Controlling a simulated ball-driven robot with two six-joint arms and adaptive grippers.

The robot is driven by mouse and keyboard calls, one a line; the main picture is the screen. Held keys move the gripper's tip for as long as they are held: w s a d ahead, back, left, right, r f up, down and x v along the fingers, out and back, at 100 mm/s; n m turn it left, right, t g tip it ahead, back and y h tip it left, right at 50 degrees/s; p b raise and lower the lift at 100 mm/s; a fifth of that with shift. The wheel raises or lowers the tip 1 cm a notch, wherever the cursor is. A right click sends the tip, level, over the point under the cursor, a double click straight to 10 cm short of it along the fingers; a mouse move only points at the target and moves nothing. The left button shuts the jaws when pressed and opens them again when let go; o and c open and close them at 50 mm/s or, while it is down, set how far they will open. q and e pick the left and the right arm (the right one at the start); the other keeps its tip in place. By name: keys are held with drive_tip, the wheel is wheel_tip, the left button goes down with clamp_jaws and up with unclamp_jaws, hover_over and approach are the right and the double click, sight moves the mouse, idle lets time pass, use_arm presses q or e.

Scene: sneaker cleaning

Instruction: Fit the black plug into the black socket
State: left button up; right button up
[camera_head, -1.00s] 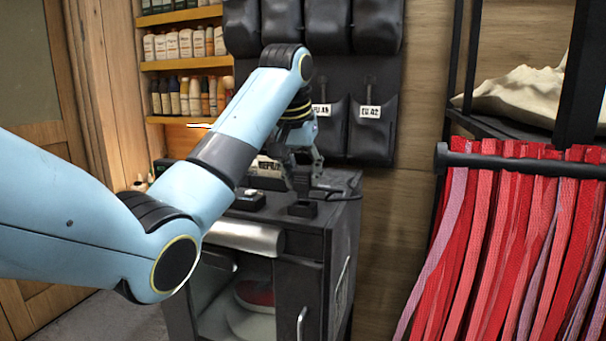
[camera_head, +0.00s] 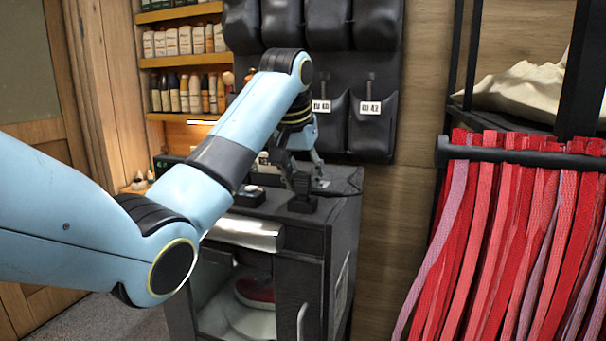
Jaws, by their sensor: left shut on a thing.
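My left gripper (camera_head: 302,177) reaches down over the top of the dark cabinet and is shut on the black plug (camera_head: 300,186). The plug is small and dark, and the fingers partly cover it. It is directly above the black socket (camera_head: 302,205), a small black block near the cabinet top's front edge. Plug and socket look in contact, but I cannot tell how deep the plug sits. My right gripper is not in view.
The dark cabinet (camera_head: 342,225) has an open front with a red shoe (camera_head: 255,291) inside. A small box with a button (camera_head: 250,195) stands left of the socket. A black cable (camera_head: 345,190) lies at the right. Red straps (camera_head: 500,240) hang farther right.

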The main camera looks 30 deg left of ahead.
use_arm(q)
drive_tip(key=shift+f, duration=0.7)
drive_tip(key=o, duration=1.2)
drive_tip(key=shift+c, duration=0.2)
drive_tip(key=shift+r, duration=0.1)
